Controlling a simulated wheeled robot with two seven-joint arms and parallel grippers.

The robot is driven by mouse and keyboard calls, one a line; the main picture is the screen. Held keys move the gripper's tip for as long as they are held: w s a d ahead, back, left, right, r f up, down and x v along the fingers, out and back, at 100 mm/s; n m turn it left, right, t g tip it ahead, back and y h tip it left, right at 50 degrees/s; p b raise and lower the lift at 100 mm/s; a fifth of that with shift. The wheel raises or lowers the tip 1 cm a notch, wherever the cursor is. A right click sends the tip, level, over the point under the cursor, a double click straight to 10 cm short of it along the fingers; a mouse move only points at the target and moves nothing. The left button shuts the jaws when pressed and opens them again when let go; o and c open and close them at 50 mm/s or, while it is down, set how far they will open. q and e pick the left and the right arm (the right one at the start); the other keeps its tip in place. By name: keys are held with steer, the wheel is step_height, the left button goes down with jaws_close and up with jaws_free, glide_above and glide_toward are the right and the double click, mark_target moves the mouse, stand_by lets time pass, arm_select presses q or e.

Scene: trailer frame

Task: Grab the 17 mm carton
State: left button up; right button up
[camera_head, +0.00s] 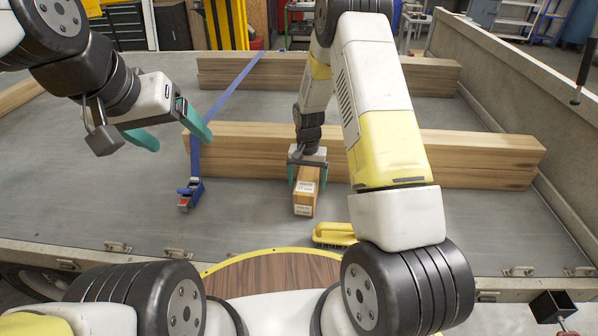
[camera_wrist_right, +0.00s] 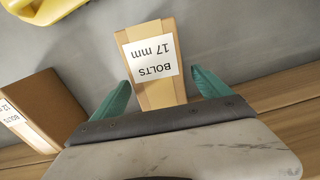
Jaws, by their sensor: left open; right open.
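The 17 mm carton (camera_head: 304,196) is a small brown box with white labels, lying on the grey trailer bed in front of the middle timber. In the right wrist view, the carton (camera_wrist_right: 159,92) shows a label reading BOLTS 17 mm. My right gripper (camera_head: 307,177) points down over the carton's far part. In the right wrist view its teal fingers (camera_wrist_right: 162,88) are open, one on each side of the carton, with visible gaps. My left gripper (camera_head: 170,132) is open and empty, raised above the bed at the left.
Another brown carton, labelled 12 mm (camera_wrist_right: 42,110), lies beside it in the right wrist view; my right arm hides it in the head view. A yellow object (camera_head: 335,234) lies in front. A blue strap (camera_head: 194,160) hangs over the timber (camera_head: 460,160). The right side wall (camera_head: 520,110) bounds the bed.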

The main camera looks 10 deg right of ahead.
step_height(320, 180, down, 4)
steer(key=shift+r, duration=0.1)
jaws_close()
stand_by(0.5)
